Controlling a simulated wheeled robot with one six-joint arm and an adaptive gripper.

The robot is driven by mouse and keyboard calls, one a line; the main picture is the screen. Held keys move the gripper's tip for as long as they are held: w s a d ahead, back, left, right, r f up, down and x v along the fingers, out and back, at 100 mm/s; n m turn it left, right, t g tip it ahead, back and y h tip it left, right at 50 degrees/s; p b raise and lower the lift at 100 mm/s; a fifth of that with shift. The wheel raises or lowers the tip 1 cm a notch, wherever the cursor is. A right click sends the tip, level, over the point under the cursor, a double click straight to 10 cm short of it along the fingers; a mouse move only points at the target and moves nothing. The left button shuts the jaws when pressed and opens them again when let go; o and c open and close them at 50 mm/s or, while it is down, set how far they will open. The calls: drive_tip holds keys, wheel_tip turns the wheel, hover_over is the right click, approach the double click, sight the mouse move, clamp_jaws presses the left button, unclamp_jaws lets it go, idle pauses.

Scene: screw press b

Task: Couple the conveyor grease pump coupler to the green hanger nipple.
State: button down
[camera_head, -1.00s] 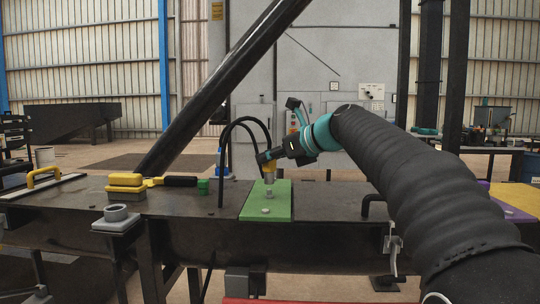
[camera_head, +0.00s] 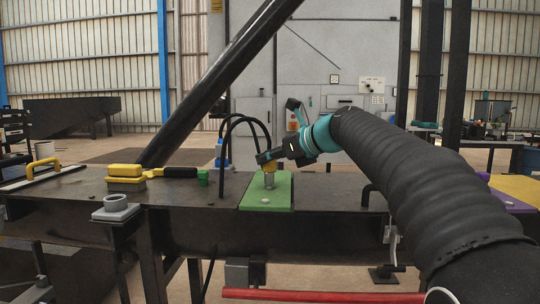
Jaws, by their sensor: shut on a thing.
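The green hanger plate (camera_head: 281,196) lies on the dark beam in the middle of the head view. A grey metal nipple (camera_head: 268,184) stands upright on it. My gripper (camera_head: 268,159) is shut on the brass-coloured coupler (camera_head: 268,169), directly above the nipple. The coupler looks upright and in line with the nipple, and its lower end appears to meet the nipple's top. Whether it is seated cannot be told at this size. Black hoses (camera_head: 247,120) arch up behind the plate, just left of my gripper.
A yellow block (camera_head: 125,170), a black-handled tool (camera_head: 180,173) and a small green block (camera_head: 203,178) lie left on the beam. A purple plate (camera_head: 508,201) lies right. A dark slanted post (camera_head: 215,85) rises behind.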

drive_tip(key=shift+f, duration=0.2)
drive_tip(key=c, duration=0.8)
unclamp_jaws()
drive_tip(key=shift+c, duration=0.2)
drive_tip(key=v, duration=1.2)
